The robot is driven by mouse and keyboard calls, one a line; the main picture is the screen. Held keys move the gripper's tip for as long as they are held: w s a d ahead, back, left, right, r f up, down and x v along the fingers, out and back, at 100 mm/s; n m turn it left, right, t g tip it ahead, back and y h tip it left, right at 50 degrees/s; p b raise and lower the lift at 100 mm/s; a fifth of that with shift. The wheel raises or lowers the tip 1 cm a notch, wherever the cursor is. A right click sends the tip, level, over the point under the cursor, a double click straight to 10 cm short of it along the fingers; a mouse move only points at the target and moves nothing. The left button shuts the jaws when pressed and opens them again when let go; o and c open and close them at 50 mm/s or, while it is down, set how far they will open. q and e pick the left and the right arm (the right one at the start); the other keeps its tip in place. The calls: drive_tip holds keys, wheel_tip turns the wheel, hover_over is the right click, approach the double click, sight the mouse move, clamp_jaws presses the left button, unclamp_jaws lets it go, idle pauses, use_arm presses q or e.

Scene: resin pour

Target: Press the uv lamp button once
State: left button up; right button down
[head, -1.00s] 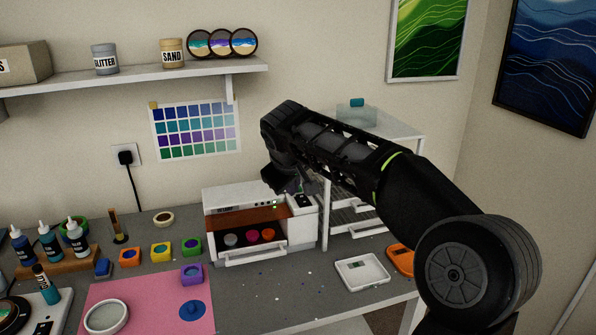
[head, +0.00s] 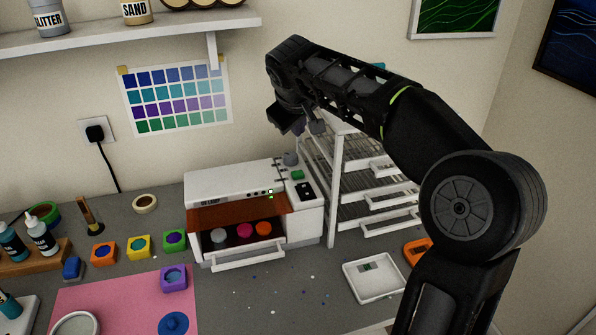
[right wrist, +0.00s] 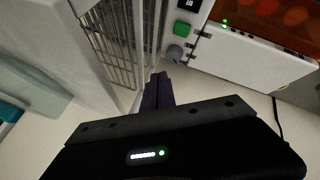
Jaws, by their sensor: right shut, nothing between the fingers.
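The UV lamp (head: 225,186) is a white box with an orange front window and an open drawer below it. A green square button (head: 297,175) sits on its right-hand panel, with a grey knob (head: 290,158) behind it. Both show in the right wrist view, the green button (right wrist: 183,29) above the knob (right wrist: 175,53). Small green lights (head: 270,194) glow on the lamp's front. My right gripper (head: 318,128) is shut and empty, raised above and behind the panel, apart from the button; its dark fingers (right wrist: 158,90) show in the wrist view. My left gripper is out of view.
A white wire rack (head: 334,190) stands close to the lamp's right side. A white scale (head: 374,278) lies in front of it. Coloured moulds (head: 175,240) and a pink mat (head: 110,300) are to the left. A shelf (head: 130,38) hangs above.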

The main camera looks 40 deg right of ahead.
drive_tip(key=b, duration=0.7)
hover_over(298, 175)
wheel_tip(298, 175, down, 8)
drive_tip(key=shift+w+r, duration=0.1)
drive_tip(key=shift+f, duration=0.55)
idle(1.2)
drive_tip(key=shift+f+b, duration=0.45)
drive_tip(key=shift+b, duration=0.05)
drive_tip(key=shift+f+b, duration=0.4)
idle(0.5)
idle(0.4)
drive_tip(key=shift+r+p, duration=0.7)
drive_tip(key=shift+r, duration=0.15)
